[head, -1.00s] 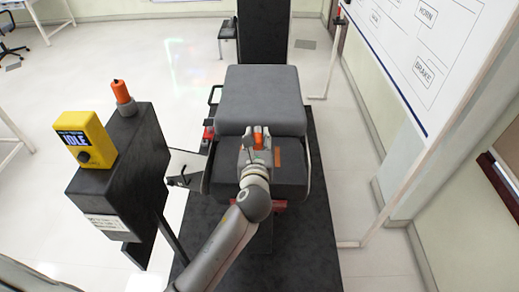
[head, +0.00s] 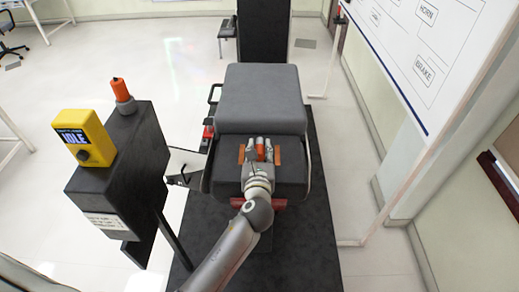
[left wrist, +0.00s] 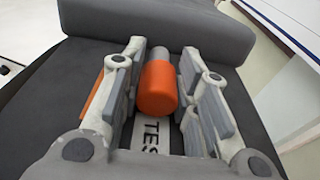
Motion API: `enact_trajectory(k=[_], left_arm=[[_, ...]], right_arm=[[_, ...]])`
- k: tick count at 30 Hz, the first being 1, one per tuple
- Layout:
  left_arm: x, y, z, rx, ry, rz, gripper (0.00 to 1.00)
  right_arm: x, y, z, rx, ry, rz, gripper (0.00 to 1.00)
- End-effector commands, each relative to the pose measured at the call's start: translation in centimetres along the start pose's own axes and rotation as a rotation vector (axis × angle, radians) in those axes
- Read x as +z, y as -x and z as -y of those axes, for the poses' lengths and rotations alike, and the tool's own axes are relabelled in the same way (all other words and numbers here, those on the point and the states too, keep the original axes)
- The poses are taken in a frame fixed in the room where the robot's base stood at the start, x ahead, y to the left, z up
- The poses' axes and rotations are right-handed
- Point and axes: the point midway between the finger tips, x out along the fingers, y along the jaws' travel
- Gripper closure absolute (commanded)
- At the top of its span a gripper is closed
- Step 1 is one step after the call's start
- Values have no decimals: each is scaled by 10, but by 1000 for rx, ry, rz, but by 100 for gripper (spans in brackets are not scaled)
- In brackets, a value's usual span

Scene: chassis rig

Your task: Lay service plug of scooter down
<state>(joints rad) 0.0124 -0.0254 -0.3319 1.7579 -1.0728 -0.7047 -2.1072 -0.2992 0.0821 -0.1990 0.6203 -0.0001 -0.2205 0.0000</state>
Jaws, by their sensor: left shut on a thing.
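The service plug appears to be the orange cylinder with a grey end (left wrist: 157,88) between my left gripper's fingers (left wrist: 160,85). In the head view the plug (head: 261,147) shows as a small orange spot between the fingertips of my left gripper (head: 261,150). The gripper is shut on it, over the dark seat of the scooter (head: 230,185). The plug lies on its side, its grey end pointing away from my wrist. Whether it touches the surface below is unclear. My right gripper is not in view.
Orange strips (head: 278,156) lie on the seat either side of the gripper. A partly covered white label (left wrist: 152,135) is below the plug. The grey backrest (head: 262,95) rises just beyond. At left, a black box (head: 125,160) bears a yellow IDLE unit (head: 83,138) and an orange-topped piece (head: 121,92).

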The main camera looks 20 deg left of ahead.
Motion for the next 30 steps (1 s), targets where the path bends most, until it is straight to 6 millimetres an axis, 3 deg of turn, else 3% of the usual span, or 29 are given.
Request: enact_trajectory(k=[2,3,7,17,21,30], left_arm=[[0,0,0,0,0,1,95],[0,0,0,0,0,0,66],[0,0,0,0,0,0,49],[2,0,0,0,1,0,49],[17,3,0,0,4,2,49],[10,61,0,-1,1,-2,49]], right_arm=[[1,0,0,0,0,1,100],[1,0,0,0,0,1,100],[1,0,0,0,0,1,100],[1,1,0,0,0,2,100],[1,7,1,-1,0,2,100],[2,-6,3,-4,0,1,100]])
